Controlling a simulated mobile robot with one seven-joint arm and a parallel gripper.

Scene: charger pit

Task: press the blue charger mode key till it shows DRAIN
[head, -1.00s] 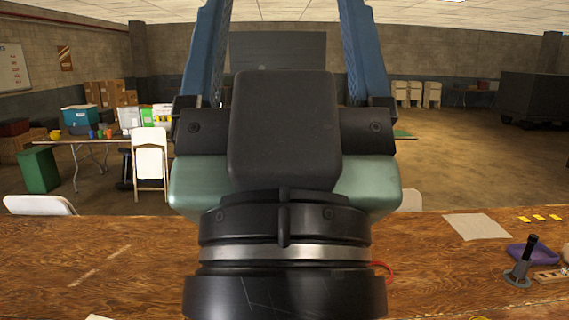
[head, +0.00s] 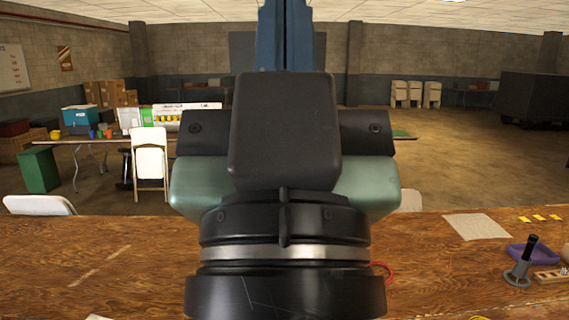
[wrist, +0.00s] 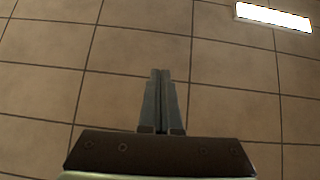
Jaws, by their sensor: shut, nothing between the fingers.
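My gripper (head: 285,30) points upward in the middle of the head view, its two blue fingers shut together with nothing between them. In the wrist view my gripper (wrist: 160,85) also shows shut, against the tiled ceiling. I cannot make out a blue mode key or a charger in either view. My raised arm and gripper hide the middle of the bench and part of the room behind.
A wooden bench (head: 110,265) spans the front. At its right are a paper sheet (head: 476,227), a purple tray (head: 530,254) and an upright dark-handled tool (head: 523,265). A red loop (head: 385,272) lies beside my arm. Behind stands a table with a white chair (head: 149,160).

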